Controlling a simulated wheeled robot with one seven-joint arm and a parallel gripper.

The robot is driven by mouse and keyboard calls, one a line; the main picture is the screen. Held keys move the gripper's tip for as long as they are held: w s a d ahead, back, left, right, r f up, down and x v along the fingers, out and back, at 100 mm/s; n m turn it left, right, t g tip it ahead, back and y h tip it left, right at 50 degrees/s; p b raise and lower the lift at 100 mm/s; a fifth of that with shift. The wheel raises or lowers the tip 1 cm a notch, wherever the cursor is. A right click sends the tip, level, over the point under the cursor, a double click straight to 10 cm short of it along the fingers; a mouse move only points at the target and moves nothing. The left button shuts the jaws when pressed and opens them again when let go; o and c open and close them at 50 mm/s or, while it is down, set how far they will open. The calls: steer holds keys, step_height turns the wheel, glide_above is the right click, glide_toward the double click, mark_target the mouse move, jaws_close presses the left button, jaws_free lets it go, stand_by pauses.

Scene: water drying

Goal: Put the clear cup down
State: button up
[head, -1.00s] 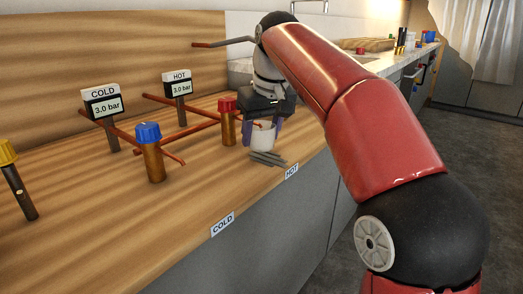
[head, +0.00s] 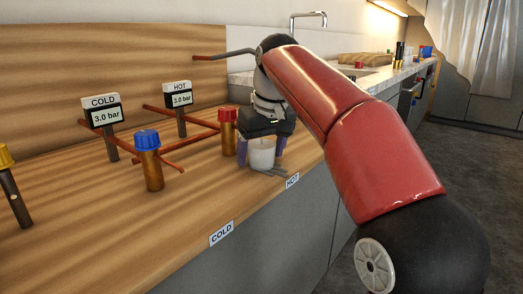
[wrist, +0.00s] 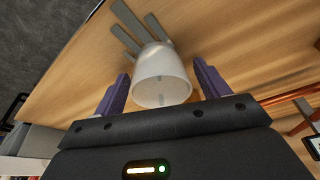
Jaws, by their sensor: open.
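The clear cup (head: 262,153), whitish and translucent, stands upright on the wooden counter beside the HOT label, at grey strips (head: 270,172). In the wrist view the cup (wrist: 162,78) sits between the two purple fingers, with its open rim toward the palm. My gripper (wrist: 161,72) is open, with a gap between each finger and the cup. In the head view my gripper (head: 261,158) reaches down around the cup, one finger on each side. The grey strips (wrist: 140,28) show beyond the cup in the wrist view; part of them is hidden by it.
A red-capped copper post (head: 228,132) stands just left of my gripper. A blue-capped post (head: 149,160), copper pipes (head: 180,140) and the COLD (head: 104,112) and HOT (head: 179,95) gauges stand farther left. The counter's front edge is close to the cup.

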steer(key=p+v, duration=0.5)
steer(key=v, duration=0.7)
steer(key=shift+r, duration=0.15)
steer(key=shift+s+d, duration=0.1)
steer(key=s+d+f+m+t, duration=0.1)
steer(key=s+d+f+m, duration=0.1)
steer(key=s+d+f, duration=0.2)
steer(key=s+d+f+m+h, duration=0.1)
steer(key=s+d+f, duration=0.4)
steer(key=s+f, duration=0.6)
steer(key=s+d+f+m+t, duration=0.1)
steer(key=s+d+f+m, duration=0.2)
steer(key=s+f, duration=0.5)
step_height(320, 180, down, 3)
steer(key=shift+s+d+f+t+h, duration=0.1)
steer(key=shift+s+d+t+h, duration=0.15)
steer(key=shift+d, duration=0.6)
